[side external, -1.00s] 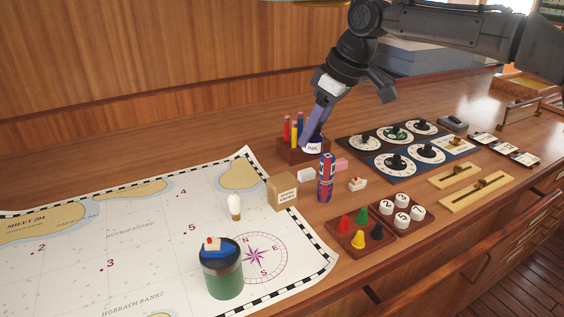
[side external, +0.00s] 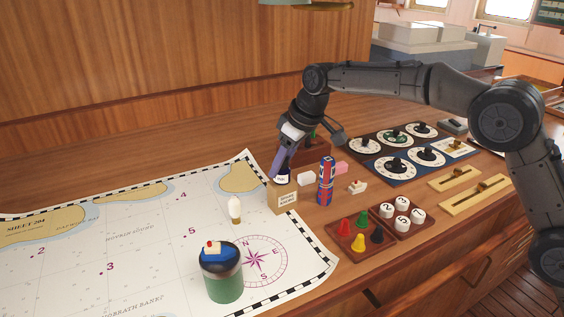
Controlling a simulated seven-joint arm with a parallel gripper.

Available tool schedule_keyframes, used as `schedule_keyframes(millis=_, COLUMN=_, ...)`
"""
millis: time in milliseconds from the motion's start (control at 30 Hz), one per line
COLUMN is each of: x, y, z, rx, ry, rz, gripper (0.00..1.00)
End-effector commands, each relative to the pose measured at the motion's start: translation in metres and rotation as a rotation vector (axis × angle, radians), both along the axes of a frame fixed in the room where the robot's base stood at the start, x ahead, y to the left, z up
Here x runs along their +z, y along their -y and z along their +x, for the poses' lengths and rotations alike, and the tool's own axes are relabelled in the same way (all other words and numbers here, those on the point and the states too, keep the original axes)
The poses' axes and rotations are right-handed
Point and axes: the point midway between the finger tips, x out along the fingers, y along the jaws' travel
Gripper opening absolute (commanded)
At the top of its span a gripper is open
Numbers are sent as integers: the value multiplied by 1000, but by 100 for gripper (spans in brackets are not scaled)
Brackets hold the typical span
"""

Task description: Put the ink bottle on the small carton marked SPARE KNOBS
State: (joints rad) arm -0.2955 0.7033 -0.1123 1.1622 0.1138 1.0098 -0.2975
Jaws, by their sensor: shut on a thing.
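The ink bottle (side external: 282,180), dark with a white label, is between the fingers of my gripper (side external: 281,168), which is shut on it. The small carton marked SPARE KNOBS (side external: 284,200) is a brown box with a white label on its front, by the right edge of the chart. The bottle is upright at the carton's top, and its base overlaps the top face in this view. I cannot tell whether it touches the carton or hangs just above it. My gripper comes down from the upper right, tilted, and its fingers hide part of the bottle.
A red and blue patterned cylinder (side external: 326,181) and a white block (side external: 306,179) stand close right of the carton. A light bulb (side external: 235,209) stands to its left on the chart (side external: 150,240). A wooden holder (side external: 300,152) is behind, partly hidden by my arm.

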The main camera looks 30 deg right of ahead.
Motion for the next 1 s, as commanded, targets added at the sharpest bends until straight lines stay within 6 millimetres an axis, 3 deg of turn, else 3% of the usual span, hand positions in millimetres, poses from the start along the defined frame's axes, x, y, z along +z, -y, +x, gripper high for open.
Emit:
schedule_keyframes(millis=333, x=-3, y=0, z=0, rx=0, ry=1, rz=1, gripper=0)
schedule_keyframes(millis=367, x=-3, y=0, z=0, rx=0, ry=0, rz=0, gripper=53)
schedule_keyframes(millis=500, x=-3, y=0, z=0, rx=0, ry=0, rz=0, gripper=78)
schedule_keyframes(millis=833, x=-1, y=0, z=0, rx=0, ry=1, rz=1, gripper=79)
schedule_keyframes(millis=1000, x=16, y=3, z=-5, rx=0, ry=4, rz=1, gripper=79)
